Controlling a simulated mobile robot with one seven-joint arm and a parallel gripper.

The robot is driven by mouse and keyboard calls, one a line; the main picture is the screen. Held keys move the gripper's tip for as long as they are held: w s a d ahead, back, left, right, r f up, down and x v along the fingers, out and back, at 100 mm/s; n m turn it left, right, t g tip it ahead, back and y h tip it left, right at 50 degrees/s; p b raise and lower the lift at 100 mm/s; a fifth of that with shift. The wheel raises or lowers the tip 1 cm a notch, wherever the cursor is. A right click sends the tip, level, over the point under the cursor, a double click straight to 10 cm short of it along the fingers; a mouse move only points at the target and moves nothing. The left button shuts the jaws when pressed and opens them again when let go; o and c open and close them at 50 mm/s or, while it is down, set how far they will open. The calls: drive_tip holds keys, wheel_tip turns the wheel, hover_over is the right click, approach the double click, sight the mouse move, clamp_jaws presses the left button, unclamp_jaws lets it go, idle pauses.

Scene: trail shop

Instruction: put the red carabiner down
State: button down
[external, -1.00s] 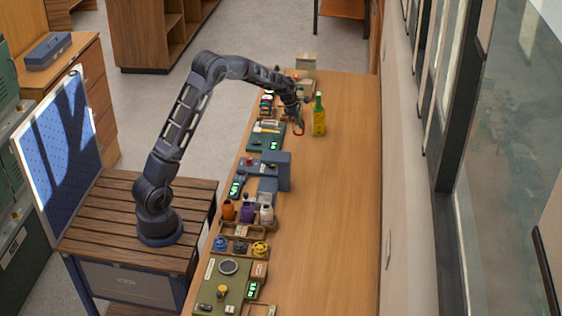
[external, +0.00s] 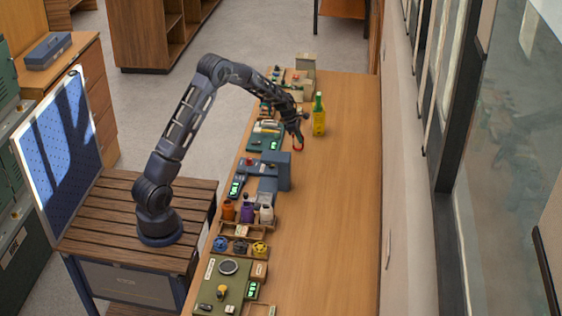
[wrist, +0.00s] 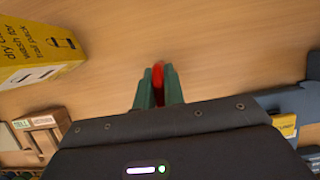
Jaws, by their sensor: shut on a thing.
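The red carabiner (external: 299,144) hangs from my gripper (external: 299,134) over the wooden counter, just behind the blue-grey device. In the wrist view the red carabiner (wrist: 158,76) shows edge-on between the two green fingertips (wrist: 158,90), which are shut on it. The bare counter top (wrist: 200,40) lies beyond the fingertips. How far the carabiner is above the counter is hard to tell. Its lower part is partly hidden in the wrist view.
A blue-grey device (external: 278,172) stands nearer the camera. Several small goods line the left edge. The counter's right side (external: 335,220) is clear.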

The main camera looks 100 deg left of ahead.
drive_tip(key=c, duration=1.9)
unclamp_jaws()
drive_tip(key=shift+f, duration=0.15)
drive_tip(key=o, duration=0.4)
drive_tip(key=v, duration=1.2)
drive_tip(key=shift+w+r, duration=0.1)
drive_tip(key=shift+r, duration=0.15)
